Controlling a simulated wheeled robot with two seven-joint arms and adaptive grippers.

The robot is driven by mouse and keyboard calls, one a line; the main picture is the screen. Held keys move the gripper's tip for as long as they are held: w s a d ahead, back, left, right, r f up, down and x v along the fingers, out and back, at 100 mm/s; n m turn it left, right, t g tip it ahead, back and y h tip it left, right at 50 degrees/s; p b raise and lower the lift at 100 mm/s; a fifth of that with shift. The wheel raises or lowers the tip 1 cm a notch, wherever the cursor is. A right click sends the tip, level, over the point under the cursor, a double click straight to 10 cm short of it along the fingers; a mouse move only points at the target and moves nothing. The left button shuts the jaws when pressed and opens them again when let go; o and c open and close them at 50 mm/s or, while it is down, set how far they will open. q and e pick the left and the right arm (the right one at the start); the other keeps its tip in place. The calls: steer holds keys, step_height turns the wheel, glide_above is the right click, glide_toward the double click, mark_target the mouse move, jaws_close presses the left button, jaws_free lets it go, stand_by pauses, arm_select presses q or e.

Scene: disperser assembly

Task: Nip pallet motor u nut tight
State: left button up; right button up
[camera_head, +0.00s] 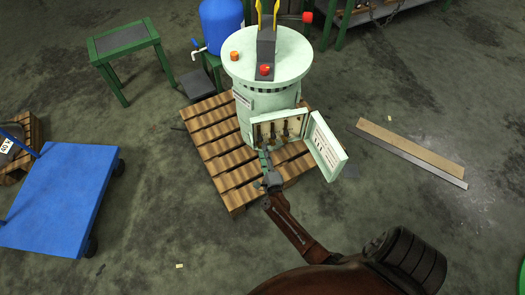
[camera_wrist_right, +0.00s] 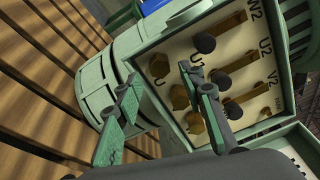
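The pale green pallet motor (camera_head: 268,62) stands upright on a wooden pallet (camera_head: 212,150). Its terminal box (camera_head: 255,130) is open, with the lid (camera_head: 327,146) swung out to the right. In the right wrist view the terminal panel (camera_wrist_right: 262,50) carries the labels W2, U2 and V2, and brass nuts (camera_wrist_right: 160,66) along its near side. A brass nut (camera_wrist_right: 180,97) beside a partly covered U mark shows between the fingers. My right gripper (camera_head: 266,160) is at the box opening; in the wrist view its fingers (camera_wrist_right: 160,100) are apart, with no visible grip on the nut. My left gripper is out of view.
Black round terminal ends (camera_wrist_right: 205,43) stand close to the right finger. A blue cart (camera_head: 62,195) is at the left and a green table (camera_head: 125,42) at the upper left. Long flat boards (camera_head: 410,150) lie on the floor at right.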

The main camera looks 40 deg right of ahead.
steer(key=v, duration=1)
steer(key=shift+r, duration=0.1)
